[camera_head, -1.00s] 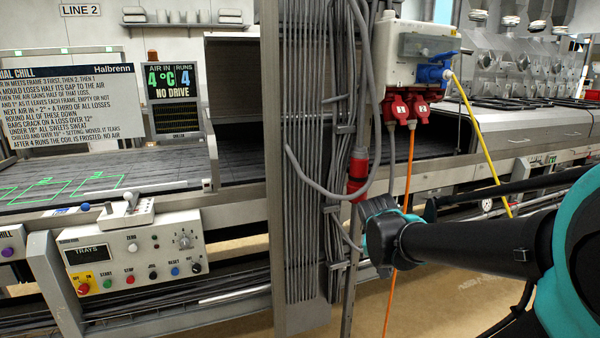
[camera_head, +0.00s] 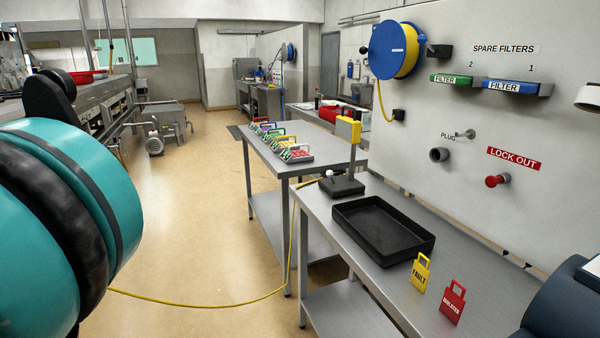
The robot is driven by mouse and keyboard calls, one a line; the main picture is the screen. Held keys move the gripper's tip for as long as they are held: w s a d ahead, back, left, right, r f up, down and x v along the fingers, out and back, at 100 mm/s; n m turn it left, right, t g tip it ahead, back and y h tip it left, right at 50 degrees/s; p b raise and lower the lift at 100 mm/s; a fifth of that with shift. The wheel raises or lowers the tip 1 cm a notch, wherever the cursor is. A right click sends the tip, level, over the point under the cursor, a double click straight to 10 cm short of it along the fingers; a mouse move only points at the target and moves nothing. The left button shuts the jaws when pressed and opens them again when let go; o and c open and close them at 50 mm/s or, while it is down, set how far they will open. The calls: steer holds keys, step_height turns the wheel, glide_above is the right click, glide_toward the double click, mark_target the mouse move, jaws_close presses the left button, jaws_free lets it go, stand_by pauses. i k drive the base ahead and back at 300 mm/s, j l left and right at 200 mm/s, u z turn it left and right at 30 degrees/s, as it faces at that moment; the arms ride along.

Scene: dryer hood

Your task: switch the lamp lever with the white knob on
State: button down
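A small white knob (camera_head: 328,173) shows at the left side of a black box-shaped base (camera_head: 343,187) on the near steel table. A grey post rises from this base to a yellow box-shaped head (camera_head: 348,130), which looks like a lamp. The lever under the knob is too small to make out, and I cannot tell its position. My arm's teal and black links fill the left edge, well apart from the base. My gripper is not in view.
The near steel table (camera_head: 455,298) also holds an empty black tray (camera_head: 385,232), a yellow tag (camera_head: 420,273) and a red tag (camera_head: 452,302). A yellow cable (camera_head: 200,303) crosses the floor. The wall panel (camera_head: 560,130) stands behind at the right. Open floor lies left of the tables.

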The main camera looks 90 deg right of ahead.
mark_target(329, 174)
steer(key=z, duration=3.4)
steer(key=i+j, duration=0.15)
steer(key=j, duration=0.25)
steer(key=i+j, duration=0.1)
steer(key=j, duration=0.3)
steer(key=i+j, duration=0.15)
steer(key=j, duration=0.2)
steer(key=i+j, duration=0.1)
steer(key=j, duration=0.3)
steer(key=i+j, duration=0.15)
steer(key=j, duration=0.25)
steer(key=i+j, duration=0.1)
steer(key=j, duration=0.3)
steer(key=i+j, duration=0.15)
steer(key=j, duration=0.25)
steer(key=z, duration=2.25)
